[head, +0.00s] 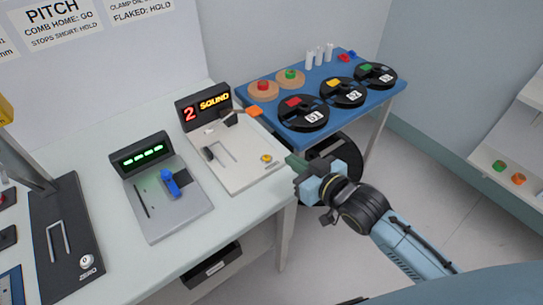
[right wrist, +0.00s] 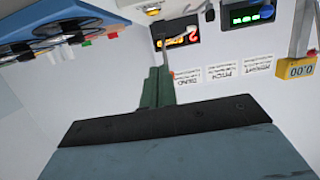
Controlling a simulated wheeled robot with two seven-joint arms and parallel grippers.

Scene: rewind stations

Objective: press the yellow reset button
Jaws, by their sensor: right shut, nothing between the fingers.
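The yellow button (head: 266,158) sits near the front right corner of the pale board of the station whose display reads "2 SOUND" (head: 203,105). A small yellow round thing, which looks like the same button (right wrist: 152,11), shows at the top edge of the right wrist view. My right gripper (head: 296,164) is just right of that board, near the table's right edge, apart from the button. Its green fingers (right wrist: 157,88) are shut and empty in the right wrist view. My left gripper is not in view.
A blue table (head: 371,113) at the back right carries black reels, small coloured pieces and white posts. A grey station (head: 165,205) with a green display and blue slider stands left of the sound station. A white shelf (head: 503,155) is at the far right.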

